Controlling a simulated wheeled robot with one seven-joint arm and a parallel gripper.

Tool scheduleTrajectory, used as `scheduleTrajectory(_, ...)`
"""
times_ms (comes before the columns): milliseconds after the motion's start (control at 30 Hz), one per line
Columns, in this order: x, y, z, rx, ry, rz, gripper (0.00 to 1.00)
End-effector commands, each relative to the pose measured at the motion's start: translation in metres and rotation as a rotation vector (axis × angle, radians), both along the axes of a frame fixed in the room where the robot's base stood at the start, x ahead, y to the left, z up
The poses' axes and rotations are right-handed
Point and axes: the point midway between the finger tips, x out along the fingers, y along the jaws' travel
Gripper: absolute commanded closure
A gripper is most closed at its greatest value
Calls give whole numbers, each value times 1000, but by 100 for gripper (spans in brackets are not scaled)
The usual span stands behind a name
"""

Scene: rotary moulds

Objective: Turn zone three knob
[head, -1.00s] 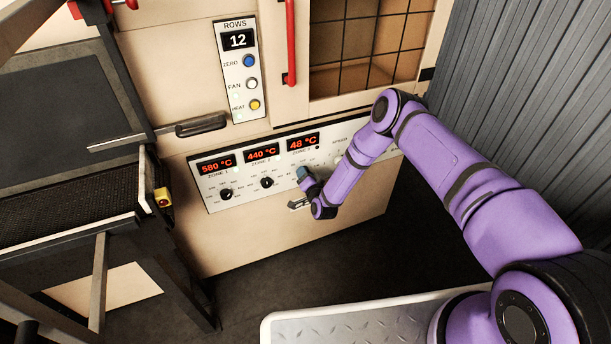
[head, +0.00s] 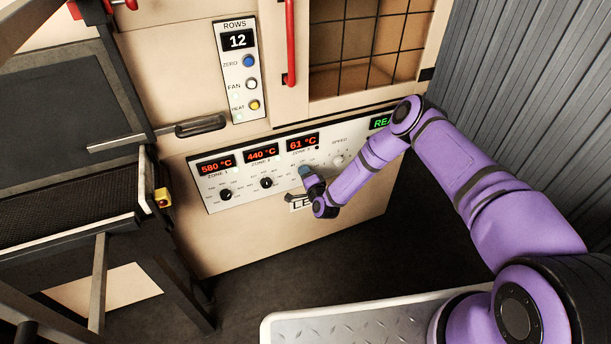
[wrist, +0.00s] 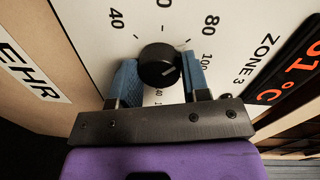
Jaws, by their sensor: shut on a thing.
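The zone three knob (wrist: 160,66) is round and black with a short white mark, on a white dial face with printed numbers around it. In the wrist view the mark points right and slightly up. My gripper (wrist: 161,76) is shut on the knob, with one blue finger on each side. In the head view my gripper (head: 305,173) is at the control panel (head: 214,203) and hides the knob. The zone 3 display (head: 302,142) reads 61 °C in red.
The zone 1 knob (head: 226,194) and zone 2 knob (head: 267,183) sit to the left, under displays reading 580 and 440 °C.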

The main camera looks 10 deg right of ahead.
Motion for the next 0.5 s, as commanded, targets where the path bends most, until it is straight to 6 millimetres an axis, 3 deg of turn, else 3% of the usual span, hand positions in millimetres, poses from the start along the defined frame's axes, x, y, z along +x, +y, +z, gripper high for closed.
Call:
scheduleTrajectory(267, -2, 0, -2, -1, 5, 2, 81)
scheduleTrajectory(300, -2, 0, -2, -1, 5, 2, 53)
scheduleTrajectory(400, -2, 0, -2, -1, 5, 2, 32)
scheduleTrajectory(500, -1, 0, -1, -1, 3, 1, 32)
